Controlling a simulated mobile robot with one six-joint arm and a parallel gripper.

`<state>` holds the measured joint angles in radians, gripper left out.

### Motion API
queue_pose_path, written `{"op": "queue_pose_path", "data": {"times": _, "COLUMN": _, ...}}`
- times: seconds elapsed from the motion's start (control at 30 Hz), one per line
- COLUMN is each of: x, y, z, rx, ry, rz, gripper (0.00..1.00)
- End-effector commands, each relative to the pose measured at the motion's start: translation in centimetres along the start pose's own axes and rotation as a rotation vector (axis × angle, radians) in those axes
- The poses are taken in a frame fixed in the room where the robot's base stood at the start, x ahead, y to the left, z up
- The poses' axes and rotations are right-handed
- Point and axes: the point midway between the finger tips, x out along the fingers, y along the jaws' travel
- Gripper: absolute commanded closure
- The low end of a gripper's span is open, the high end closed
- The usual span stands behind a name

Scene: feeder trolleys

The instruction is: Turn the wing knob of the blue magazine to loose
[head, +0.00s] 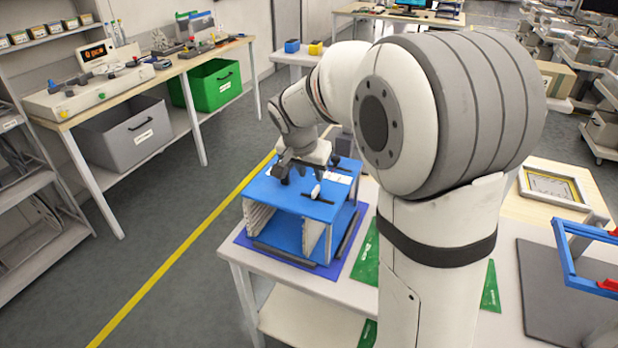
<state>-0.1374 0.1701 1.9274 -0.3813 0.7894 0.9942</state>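The blue magazine (290,202) stands on a dark blue mat (246,236) on the table's left end. It has a blue top plate, pale slotted sides and an open front. My gripper (300,170) points down over the rear part of the top plate, close to it. Its dark fingers are small and partly merge with the plate, so I cannot tell their spacing or whether they touch anything. A small white upright piece (316,191) stands on the plate in front of the gripper, beside a dark slot; it may be the wing knob, but I cannot be sure.
Green boards (366,262) lie on the table right of the mat, partly behind my arm. A blue frame with red parts (575,262) stands over a dark mat at right. The floor left of the table is clear.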

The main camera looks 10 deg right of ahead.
Motion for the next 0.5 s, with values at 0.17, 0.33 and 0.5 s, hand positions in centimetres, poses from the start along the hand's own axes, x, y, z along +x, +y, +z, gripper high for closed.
{"op": "queue_pose_path", "data": {"times": 0.17, "x": 2.5, "y": 0.1, "z": 0.0, "rx": 0.004, "ry": -0.004, "rz": 0.004, "gripper": 0.70}}
{"op": "queue_pose_path", "data": {"times": 0.33, "x": 5.2, "y": 0.1, "z": 0.0, "rx": 0.004, "ry": -0.004, "rz": 0.003, "gripper": 0.70}}
{"op": "queue_pose_path", "data": {"times": 0.5, "x": 7.0, "y": 0.1, "z": 0.0, "rx": 0.003, "ry": -0.002, "rz": 0.001, "gripper": 0.70}}
